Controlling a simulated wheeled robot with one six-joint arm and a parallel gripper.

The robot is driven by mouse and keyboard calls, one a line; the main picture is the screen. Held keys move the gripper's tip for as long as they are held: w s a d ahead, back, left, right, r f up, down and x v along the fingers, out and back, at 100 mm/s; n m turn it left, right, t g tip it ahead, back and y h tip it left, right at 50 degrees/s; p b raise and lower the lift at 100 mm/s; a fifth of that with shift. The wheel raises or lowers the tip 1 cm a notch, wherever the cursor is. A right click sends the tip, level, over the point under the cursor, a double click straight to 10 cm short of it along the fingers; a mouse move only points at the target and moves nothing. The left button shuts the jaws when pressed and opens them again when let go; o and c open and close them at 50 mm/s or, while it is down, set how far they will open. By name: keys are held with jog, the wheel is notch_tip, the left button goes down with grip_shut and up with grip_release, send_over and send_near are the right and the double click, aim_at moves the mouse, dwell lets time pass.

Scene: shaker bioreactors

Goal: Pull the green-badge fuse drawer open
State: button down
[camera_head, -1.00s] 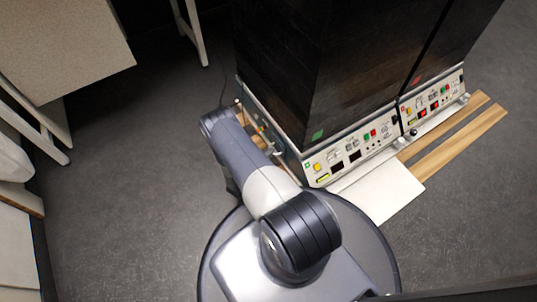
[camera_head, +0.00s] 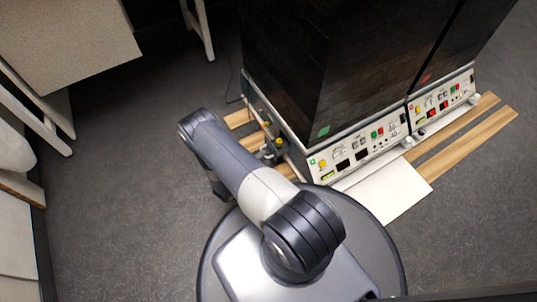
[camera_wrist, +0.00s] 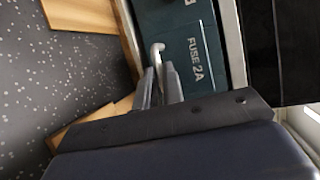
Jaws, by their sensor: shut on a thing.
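The green-badge unit is the nearer black cabinet (camera_head: 285,60), with a small green badge (camera_head: 323,131) low on its corner. In the wrist view a dark teal fuse drawer (camera_wrist: 208,75) is lettered "FUSE 2A". A pale hooked handle (camera_wrist: 157,48) stands at its left edge. My gripper (camera_wrist: 159,72) is shut on this handle, its lower part hidden between the fingers. In the head view my arm lies left of the cabinet's side and hides the gripper. I cannot tell from these views how far the drawer is out.
A second black cabinet with a red badge (camera_head: 427,78) adjoins on the right. Wooden slats (camera_head: 465,140) and a white board (camera_head: 393,193) lie by the control panels. A table (camera_head: 65,40) stands at upper left. Grey floor (camera_head: 130,180) is open on the left.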

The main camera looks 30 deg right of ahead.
jog(key=shift+a, duration=0.75)
jog(key=c, duration=1.5)
grip_release()
jog(key=p+v, duration=0.2)
jog(key=v, duration=0.9)
jog(key=shift+p, duration=0.4)
jog(key=shift+w+d+f, duration=0.1)
jog(key=shift+d, duration=0.1)
